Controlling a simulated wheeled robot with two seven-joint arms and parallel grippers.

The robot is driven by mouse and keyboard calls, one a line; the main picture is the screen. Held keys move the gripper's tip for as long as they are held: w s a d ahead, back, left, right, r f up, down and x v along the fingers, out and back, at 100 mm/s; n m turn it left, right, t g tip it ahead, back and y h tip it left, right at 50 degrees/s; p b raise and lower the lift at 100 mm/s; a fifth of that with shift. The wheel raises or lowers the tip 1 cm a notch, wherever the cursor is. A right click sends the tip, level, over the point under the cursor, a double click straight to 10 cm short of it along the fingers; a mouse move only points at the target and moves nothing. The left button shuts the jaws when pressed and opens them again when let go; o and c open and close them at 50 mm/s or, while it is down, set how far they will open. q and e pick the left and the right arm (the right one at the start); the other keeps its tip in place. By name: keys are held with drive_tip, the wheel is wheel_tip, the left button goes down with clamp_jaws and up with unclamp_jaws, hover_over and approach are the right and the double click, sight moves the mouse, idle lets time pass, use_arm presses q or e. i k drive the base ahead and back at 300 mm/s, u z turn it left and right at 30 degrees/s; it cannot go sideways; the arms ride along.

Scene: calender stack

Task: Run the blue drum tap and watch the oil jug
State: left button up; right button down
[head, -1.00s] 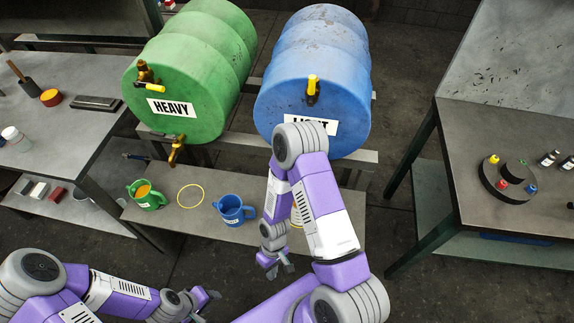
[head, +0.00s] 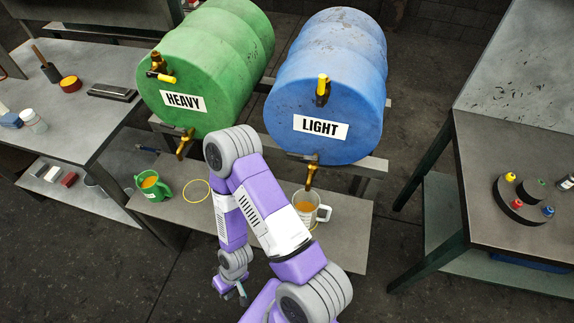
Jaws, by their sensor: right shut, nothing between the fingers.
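The blue drum (head: 350,95), labelled LIGHT, lies on its side on a rack. Its upper fitting has a yellow lever (head: 322,84) standing upright. Its brass spout (head: 310,180) hangs at the lower front. A pale jug (head: 324,213) with amber oil (head: 304,205) stands on the low bench just below the spout. I cannot make out a stream. My right gripper (head: 238,294) is shut and empty, low in front of the bench, left of this jug and apart from it. My left gripper is out of view.
The green HEAVY drum (head: 215,60) has its lever (head: 166,78) turned sideways. A green jug (head: 150,186) and a yellow ring (head: 196,190) are on the low bench (head: 345,235). Tables stand left (head: 75,115) and right (head: 505,225); the right one holds a round stand (head: 510,200).

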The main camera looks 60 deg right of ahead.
sight(313, 159)
drive_tip(key=k, duration=0.6)
drive_tip(key=z, duration=0.7)
drive_tip(key=i, duration=0.45)
drive_tip(key=u, duration=0.05)
